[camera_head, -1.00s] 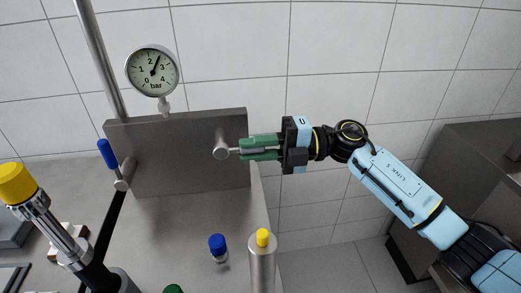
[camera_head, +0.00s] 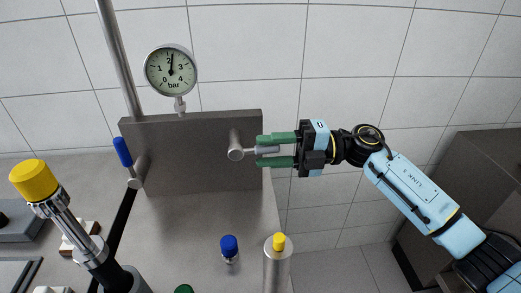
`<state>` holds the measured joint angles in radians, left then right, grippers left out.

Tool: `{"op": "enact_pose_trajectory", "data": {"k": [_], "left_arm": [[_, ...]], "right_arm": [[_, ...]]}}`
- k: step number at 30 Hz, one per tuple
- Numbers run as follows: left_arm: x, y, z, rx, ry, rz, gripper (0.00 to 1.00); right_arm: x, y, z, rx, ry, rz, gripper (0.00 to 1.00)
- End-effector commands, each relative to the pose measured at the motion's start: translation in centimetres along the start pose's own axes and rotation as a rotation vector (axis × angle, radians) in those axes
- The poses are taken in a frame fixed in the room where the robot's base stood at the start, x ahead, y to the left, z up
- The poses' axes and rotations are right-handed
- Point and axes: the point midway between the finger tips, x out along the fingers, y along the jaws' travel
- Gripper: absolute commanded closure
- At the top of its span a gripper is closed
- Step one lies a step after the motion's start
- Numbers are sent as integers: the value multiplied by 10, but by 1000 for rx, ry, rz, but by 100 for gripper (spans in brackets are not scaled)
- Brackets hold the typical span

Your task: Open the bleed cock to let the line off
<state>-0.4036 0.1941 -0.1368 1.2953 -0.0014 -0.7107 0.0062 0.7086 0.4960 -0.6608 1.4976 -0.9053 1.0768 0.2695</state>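The frames carry no label naming either one the bleed cock. The pressure gauge (camera_head: 171,71) above the panel has its needle near 2 bar. My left gripper is out of view.
A vertical metal pipe (camera_head: 119,60) rises behind the panel. A tall yellow-capped metal part (camera_head: 34,180) leans at the left.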

Motion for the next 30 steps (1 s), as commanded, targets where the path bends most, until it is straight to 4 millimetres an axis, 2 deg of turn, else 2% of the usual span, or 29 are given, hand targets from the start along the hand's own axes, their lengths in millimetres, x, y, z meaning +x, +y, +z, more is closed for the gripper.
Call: {"op": "enact_pose_trajectory", "data": {"k": [3, 9, 15, 19, 27, 30], "left_arm": [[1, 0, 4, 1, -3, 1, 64], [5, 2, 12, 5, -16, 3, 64], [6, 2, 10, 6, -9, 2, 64], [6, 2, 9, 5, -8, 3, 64], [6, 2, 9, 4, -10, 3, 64], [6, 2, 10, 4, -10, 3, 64]], "right_arm": [[-27, -1, 1, 3, -4, -4, 60], [-70, -1, 2, 2, 0, -4, 60], [-98, -1, 2, 2, 4, -2, 60], [-105, -1, 2, 2, 3, -2, 60], [-107, -1, 2, 1, 4, -2, 60], [-106, -2, 3, 8, -7, 8, 73]]}}
